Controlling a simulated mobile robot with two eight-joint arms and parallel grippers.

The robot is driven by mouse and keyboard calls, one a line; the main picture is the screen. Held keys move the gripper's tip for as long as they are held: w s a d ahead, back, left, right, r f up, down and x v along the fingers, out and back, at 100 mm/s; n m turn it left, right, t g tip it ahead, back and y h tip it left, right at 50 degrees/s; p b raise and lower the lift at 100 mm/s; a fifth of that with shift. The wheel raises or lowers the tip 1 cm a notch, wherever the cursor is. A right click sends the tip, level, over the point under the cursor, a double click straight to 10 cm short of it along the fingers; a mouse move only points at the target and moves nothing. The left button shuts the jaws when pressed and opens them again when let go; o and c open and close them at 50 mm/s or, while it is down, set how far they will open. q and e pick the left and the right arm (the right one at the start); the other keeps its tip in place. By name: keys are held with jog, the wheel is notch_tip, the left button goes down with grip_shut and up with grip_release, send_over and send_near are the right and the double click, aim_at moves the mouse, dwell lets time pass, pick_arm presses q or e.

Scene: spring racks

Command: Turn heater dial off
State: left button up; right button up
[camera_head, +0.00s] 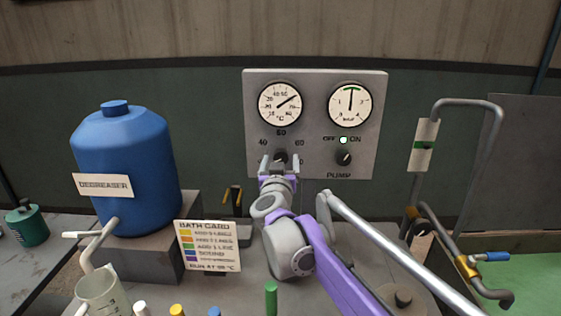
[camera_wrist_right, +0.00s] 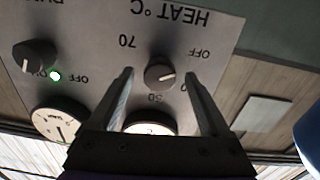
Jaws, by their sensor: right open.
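The heater dial (camera_head: 281,156) is a dark round knob on the grey panel (camera_head: 255,100), partly hidden behind my right gripper (camera_head: 280,160) in the head view. The right wrist view, upside down, shows the heater dial (camera_wrist_right: 160,76) under "HEAT °C". Its white mark points right in that view, roughly toward the side where OFF is printed. My right gripper (camera_wrist_right: 160,74) is open, with one finger on each side of the dial. I see gaps between fingers and dial; whether they touch at depth I cannot tell. My left gripper is not in view.
Beside it are the pump knob (camera_head: 344,157) and a lit green lamp (camera_head: 343,140) near ON. A blue degreaser drum (camera_head: 125,165), bath card (camera_head: 208,246) and bent pipes (camera_head: 470,103) stand around.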

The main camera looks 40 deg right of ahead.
jog(key=v, duration=1)
jog(key=shift+a, duration=0.2)
jog(key=shift+s, duration=0.15)
